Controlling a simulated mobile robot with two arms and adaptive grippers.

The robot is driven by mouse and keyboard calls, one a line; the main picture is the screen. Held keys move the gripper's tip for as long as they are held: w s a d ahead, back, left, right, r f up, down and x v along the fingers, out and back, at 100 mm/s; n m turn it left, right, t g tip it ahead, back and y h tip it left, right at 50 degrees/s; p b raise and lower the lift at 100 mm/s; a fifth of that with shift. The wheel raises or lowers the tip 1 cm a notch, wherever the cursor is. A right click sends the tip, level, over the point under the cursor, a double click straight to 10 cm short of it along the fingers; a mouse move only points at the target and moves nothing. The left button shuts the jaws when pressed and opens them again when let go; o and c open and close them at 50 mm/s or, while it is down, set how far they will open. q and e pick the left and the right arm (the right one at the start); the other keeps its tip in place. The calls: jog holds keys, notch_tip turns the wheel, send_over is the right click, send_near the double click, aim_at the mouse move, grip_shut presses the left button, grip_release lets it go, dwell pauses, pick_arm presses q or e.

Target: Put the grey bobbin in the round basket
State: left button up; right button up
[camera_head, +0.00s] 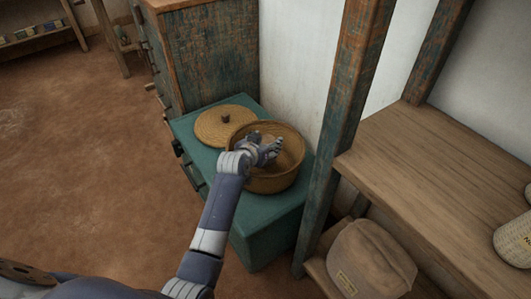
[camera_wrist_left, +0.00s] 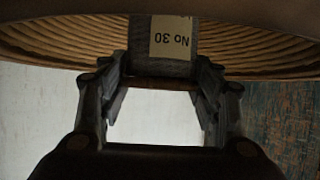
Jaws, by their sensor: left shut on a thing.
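The round basket (camera_head: 272,185) is woven, tan and open, and stands on a teal chest. My left gripper (camera_head: 270,149) is over the basket's opening, its fingers reaching within the rim's outline. In the left wrist view my left gripper (camera_wrist_left: 160,72) is shut on the grey bobbin (camera_wrist_left: 180,68), which has a pale label reading "No 30". The basket's ribbed woven wall (camera_wrist_left: 60,45) curves behind the bobbin there. I cannot tell whether the bobbin touches the basket. In the head view the bobbin is not clearly distinguishable from the gripper. My right gripper is not in view.
A woven lid (camera_head: 209,130) with a dark knob lies on the teal chest (camera_head: 262,225) beside the basket. A worn wooden post (camera_head: 341,120) and shelf (camera_head: 440,165) stand close on the right. A sack (camera_head: 368,260) sits below. The floor at left is clear.

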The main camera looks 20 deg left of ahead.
pick_arm(q)
notch_tip(320, 180, down, 4)
jog(key=shift+r+b, duration=0.2)
jog(key=shift+b, duration=0.45)
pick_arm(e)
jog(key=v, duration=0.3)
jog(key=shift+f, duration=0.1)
pick_arm(q)
jog(key=shift+f, duration=0.2)
jog(key=o, duration=1.1)
jog(key=shift+o, duration=0.2)
